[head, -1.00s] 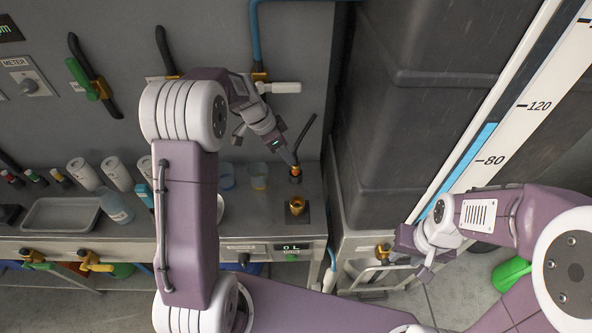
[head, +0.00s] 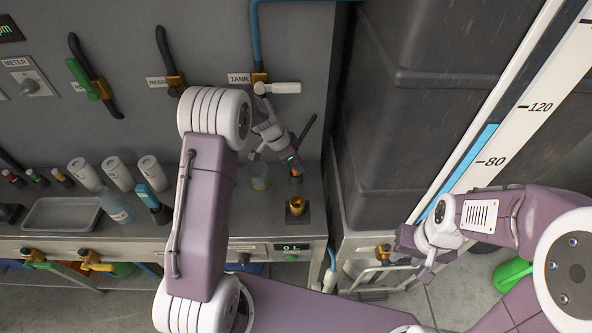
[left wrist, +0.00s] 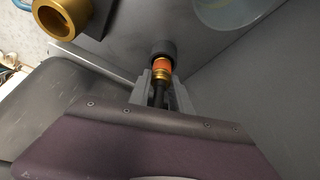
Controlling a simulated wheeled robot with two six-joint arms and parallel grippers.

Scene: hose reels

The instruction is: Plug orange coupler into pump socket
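The orange coupler (left wrist: 162,66), with an orange band, gold collar and black hose end, stands in a dark round holder on the bench; in the head view it is small and partly hidden by my gripper. My left gripper (head: 294,163) is at it; in the left wrist view its grey fingers (left wrist: 162,88) lie on both sides of the coupler, and whether they press on it is unclear. The brass pump socket (head: 297,206) stands in front of the coupler, apart from it, and shows at the upper left of the wrist view (left wrist: 62,16). My right gripper (head: 428,268) is at the right, away from both; its fingers are unclear.
A black hose (head: 307,130) rises behind the coupler. A clear cup (head: 259,176) stands left of it, with bottles, cans and a grey tray (head: 62,214) farther left. A valve with a white handle (head: 278,88) is on the wall above. A dark tank (head: 430,110) borders the right.

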